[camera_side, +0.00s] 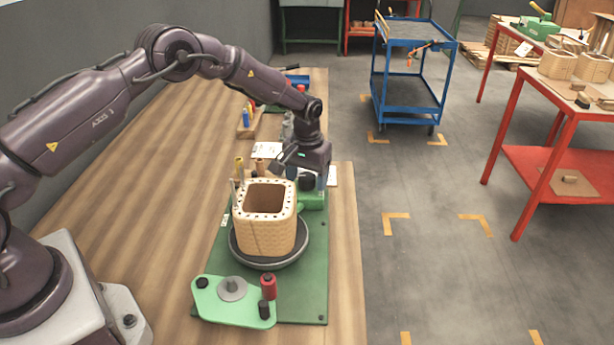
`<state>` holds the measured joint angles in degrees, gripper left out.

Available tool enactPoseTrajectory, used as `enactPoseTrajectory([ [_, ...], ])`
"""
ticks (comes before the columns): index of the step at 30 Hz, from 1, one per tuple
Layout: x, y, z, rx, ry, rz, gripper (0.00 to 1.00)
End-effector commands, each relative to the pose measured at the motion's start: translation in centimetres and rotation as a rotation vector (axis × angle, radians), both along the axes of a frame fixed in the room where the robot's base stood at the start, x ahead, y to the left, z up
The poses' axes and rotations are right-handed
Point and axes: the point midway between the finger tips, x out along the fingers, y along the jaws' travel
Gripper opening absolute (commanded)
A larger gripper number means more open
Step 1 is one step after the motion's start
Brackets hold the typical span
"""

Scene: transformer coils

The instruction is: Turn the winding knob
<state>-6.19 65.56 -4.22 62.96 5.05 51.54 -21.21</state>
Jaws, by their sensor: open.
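The frame does not label which knob is the winding knob.
A green base plate (305,290) lies on the wooden bench (130,240). Tall pegs (239,168) rise behind the coil's left corner, close to my gripper. A tool holder (247,125) stands farther back. The bench's left side is clear. A blue cart (412,70) stands apart.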

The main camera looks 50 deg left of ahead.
Motion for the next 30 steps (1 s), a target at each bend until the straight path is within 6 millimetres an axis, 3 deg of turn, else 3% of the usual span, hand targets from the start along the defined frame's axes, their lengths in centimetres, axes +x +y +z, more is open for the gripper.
enactPoseTrajectory([
  [1,0.00,0.00,0.01,0.000,0.000,0.000,0.68],
  [6,-0.01,0.00,0.02,0.000,0.000,0.000,0.29],
  [8,-0.01,0.00,0.02,0.000,0.000,0.000,0.19],
  [20,-0.01,-0.01,0.02,-0.002,0.002,-0.068,0.19],
  [30,0.00,-0.01,-0.01,-0.002,0.002,-0.327,0.19],
])
